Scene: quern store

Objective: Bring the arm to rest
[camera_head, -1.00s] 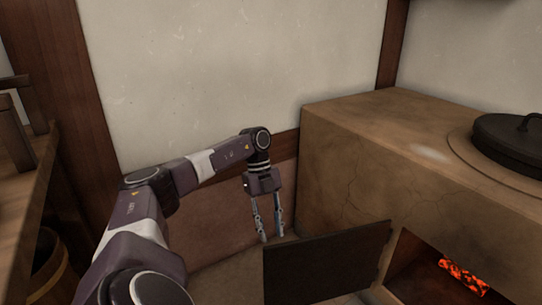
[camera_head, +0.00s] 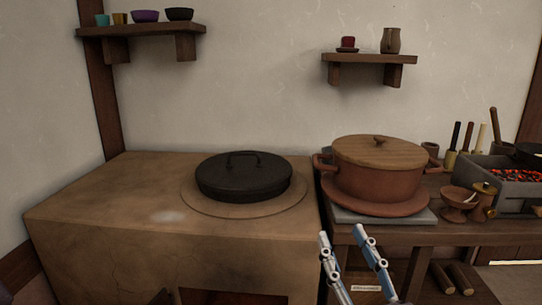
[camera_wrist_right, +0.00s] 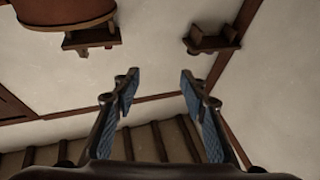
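My right gripper (camera_head: 342,236) reaches up from the bottom edge of the head view, in front of the table with the clay pot. Its two fingers stand apart with nothing between them. In the right wrist view the gripper (camera_wrist_right: 160,82) also shows spread, empty fingers with blue pads, with wall and timber beyond them.
A clay stove (camera_head: 90,200) with a black lid (camera_head: 243,177) fills the left. A wooden-lidded clay pot (camera_head: 378,180) stands on the table, with a brazier (camera_head: 508,178) at right. Two shelves (camera_head: 150,30) (camera_head: 370,58) hang on the wall.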

